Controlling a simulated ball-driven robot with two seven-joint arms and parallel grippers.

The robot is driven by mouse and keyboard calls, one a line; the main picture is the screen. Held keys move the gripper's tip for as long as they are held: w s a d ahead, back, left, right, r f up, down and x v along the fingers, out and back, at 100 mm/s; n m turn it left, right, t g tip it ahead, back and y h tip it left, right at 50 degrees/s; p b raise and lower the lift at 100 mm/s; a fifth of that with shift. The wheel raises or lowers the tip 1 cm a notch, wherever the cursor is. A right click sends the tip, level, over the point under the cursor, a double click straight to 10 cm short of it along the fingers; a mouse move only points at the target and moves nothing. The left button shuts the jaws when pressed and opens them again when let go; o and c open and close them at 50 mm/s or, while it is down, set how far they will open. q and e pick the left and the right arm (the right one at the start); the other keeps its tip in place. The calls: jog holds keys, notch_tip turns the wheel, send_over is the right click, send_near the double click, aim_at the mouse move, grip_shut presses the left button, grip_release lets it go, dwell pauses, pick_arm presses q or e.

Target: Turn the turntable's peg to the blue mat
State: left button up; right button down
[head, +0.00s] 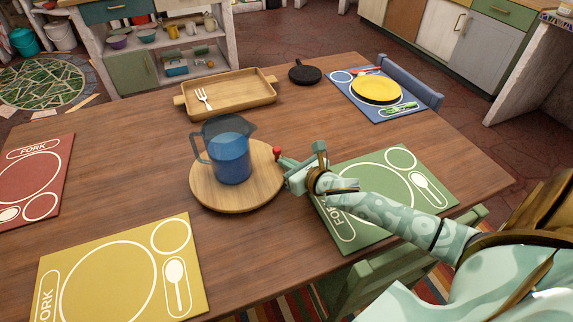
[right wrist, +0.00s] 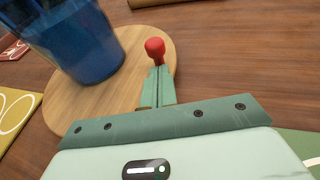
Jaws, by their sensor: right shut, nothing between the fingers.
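The turntable (head: 212,196) is a round light-wood disc in the middle of the table. Its red peg (head: 277,153) stands at the disc's right edge in the head view. The blue mat (head: 370,112) lies at the back right of the table, under a yellow plate (head: 377,90). My right gripper (head: 283,168) is shut and empty, right beside the peg. In the right wrist view the closed fingers (right wrist: 160,77) end just at the red peg (right wrist: 155,46); I cannot tell whether they touch it. My left gripper is out of view.
A clear pitcher of blue liquid (head: 231,158) stands on the turntable. Behind are a wooden tray (head: 240,101) with a white fork and a small black pan (head: 305,74). Green (head: 370,170), yellow (head: 110,270) and red (head: 35,172) mats lie around the disc.

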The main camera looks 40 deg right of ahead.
jog(key=shift+w, duration=0.1)
jog(key=shift+w+r+y, duration=0.1)
jog(key=shift+w+y, duration=0.2)
jog(key=shift+w, duration=0.05)
jog(key=shift+w+d+n+y, duration=0.25)
jog(key=shift+w+n+y, duration=0.05)
jog(key=shift+w+n, duration=0.2)
